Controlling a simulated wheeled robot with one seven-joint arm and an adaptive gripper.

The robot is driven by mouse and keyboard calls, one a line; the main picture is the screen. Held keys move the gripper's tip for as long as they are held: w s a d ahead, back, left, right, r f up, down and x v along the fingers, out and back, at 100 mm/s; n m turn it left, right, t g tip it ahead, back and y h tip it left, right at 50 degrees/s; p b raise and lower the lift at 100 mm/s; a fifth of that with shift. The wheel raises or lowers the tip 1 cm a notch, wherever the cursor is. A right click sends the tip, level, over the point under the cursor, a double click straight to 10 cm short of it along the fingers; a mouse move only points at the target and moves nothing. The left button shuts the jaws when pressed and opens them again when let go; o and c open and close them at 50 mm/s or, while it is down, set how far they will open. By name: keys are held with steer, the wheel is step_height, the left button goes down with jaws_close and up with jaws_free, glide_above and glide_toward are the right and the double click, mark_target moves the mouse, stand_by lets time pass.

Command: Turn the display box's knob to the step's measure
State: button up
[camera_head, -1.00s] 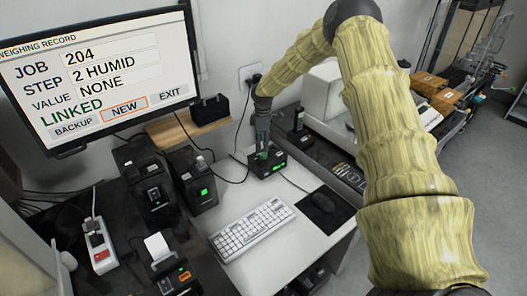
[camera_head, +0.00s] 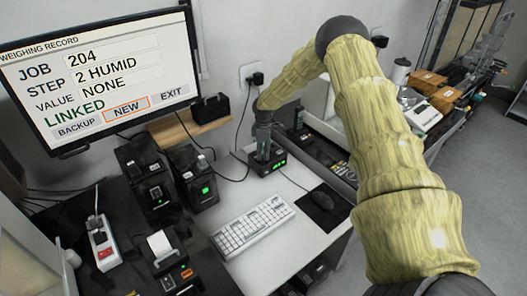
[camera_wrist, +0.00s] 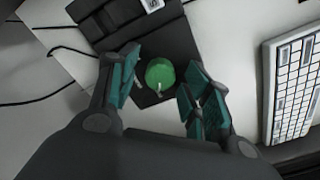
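The display box (camera_head: 277,166) is a small black box with a green-lit display, on the table behind the keyboard. Its green knob (camera_wrist: 160,74) carries a light pointer mark and shows in the wrist view. My gripper (camera_wrist: 158,86) is open above the box, with one finger on each side of the knob and visible gaps to it. In the head view my gripper (camera_head: 264,152) hides the knob. The monitor (camera_head: 100,75) reads JOB 204, STEP 2 HUMID, VALUE NONE, LINKED, with NEW outlined in orange. The box's reading is too small to tell.
A white keyboard (camera_head: 252,226) and a black mouse (camera_head: 322,200) lie in front of the box. Two black devices (camera_head: 190,180) stand left of it. Cables run across the table around the box. A dark surface with small items extends to the right.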

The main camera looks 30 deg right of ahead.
steer(key=c, duration=0.9)
steer(key=shift+w+m+b, duration=0.1)
steer(key=shift+m+b, duration=0.25)
steer(key=shift+m, duration=0.05)
steer(key=m+b, duration=0.2)
steer(key=m, duration=0.2)
steer(key=shift+m, duration=0.4)
steer(key=m+b, duration=0.2)
steer(key=m, duration=0.4)
steer(key=shift+r, duration=0.1)
steer(key=o, duration=1)
